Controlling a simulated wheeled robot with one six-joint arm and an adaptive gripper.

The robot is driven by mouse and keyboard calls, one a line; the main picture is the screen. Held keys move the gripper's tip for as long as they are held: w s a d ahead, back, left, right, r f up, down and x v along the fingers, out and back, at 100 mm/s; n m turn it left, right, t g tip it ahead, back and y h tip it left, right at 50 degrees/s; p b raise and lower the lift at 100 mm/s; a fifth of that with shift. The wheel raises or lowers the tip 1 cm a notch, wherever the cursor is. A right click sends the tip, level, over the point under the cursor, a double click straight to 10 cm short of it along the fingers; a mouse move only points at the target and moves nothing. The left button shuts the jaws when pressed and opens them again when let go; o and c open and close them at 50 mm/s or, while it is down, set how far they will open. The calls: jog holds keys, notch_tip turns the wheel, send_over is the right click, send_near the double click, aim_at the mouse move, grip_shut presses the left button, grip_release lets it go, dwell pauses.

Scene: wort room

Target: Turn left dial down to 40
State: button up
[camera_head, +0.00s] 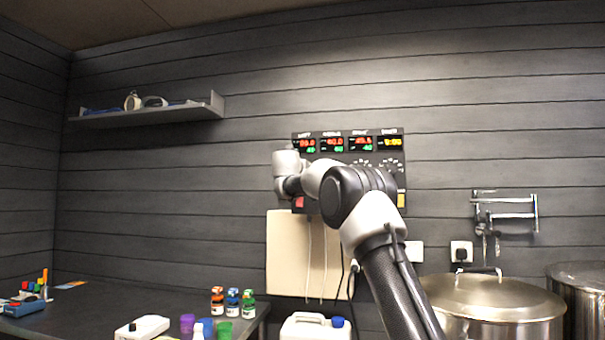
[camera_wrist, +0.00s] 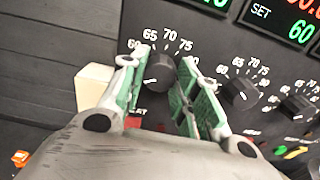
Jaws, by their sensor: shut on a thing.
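The left dial (camera_wrist: 158,70) is a black knob on the dark control panel (camera_head: 398,140), with a white scale showing 60, 65, 70 and 75 above it. My gripper (camera_wrist: 160,66) has its green-padded fingers on either side of this knob and is shut on it. A pale mark shows at the knob's lower left. In the head view my arm hides the left dial. The panel's top row has several lit displays with red and green digits; the leftmost display (camera_head: 305,145) is too small to read surely.
A middle dial (camera_wrist: 240,94) and a right dial (camera_wrist: 298,106) sit close to the right of my fingers. A red button (camera_head: 298,202) is low on the panel. Bottles stand on the bench at left. A lidded steel pot (camera_head: 490,298) stands at right.

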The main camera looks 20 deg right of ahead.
jog(key=shift+f, duration=0.15)
dwell(0.4)
jog(key=o, duration=1)
jog(key=shift+o, duration=0.2)
jog(key=v, duration=1.2)
